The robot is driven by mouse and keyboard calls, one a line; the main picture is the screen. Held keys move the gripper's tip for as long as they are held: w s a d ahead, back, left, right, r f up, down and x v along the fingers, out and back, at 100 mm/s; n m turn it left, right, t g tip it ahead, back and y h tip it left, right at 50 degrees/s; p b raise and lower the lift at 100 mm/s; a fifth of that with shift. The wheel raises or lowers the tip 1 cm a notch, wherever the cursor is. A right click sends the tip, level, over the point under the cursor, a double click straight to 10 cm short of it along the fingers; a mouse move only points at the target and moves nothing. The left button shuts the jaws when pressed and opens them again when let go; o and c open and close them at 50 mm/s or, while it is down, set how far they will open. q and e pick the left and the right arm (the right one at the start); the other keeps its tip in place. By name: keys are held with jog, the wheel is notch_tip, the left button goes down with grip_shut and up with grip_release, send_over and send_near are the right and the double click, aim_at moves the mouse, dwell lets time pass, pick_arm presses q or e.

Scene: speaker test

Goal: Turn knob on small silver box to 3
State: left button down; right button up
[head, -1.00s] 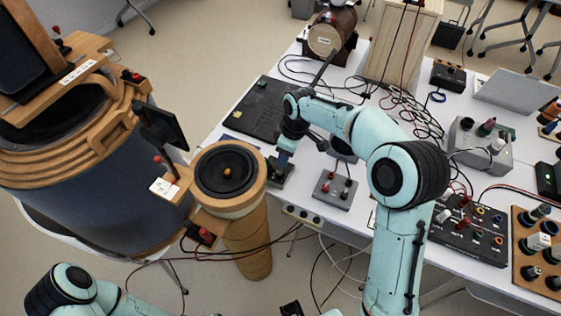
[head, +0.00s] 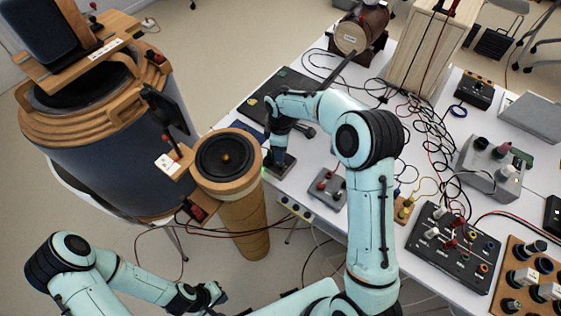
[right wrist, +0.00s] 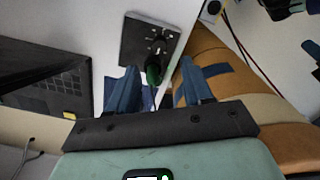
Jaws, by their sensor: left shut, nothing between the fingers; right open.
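The small silver box (right wrist: 136,38) shows in the right wrist view as a grey plate with a green-tipped knob (right wrist: 153,72) and marks too small to read. My right gripper (right wrist: 158,92) is open, its two blue fingers on either side of the knob's near end, apart from it as far as I can tell. In the head view the box (head: 284,167) sits at the table's left edge, partly hidden under my right gripper (head: 275,154). My left gripper (head: 214,296) is shut and empty, low in the head view, away from the table.
A wooden cylinder (head: 245,225) with a black round top stands close left of the box. A dark laptop-like slab (head: 290,88) lies behind it. Loose cables (head: 425,125) cover the table's middle.

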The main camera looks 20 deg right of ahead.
aim_at(281, 164)
notch_tip(281, 164, down, 9)
jog(key=shift+r, duration=0.2)
grip_shut()
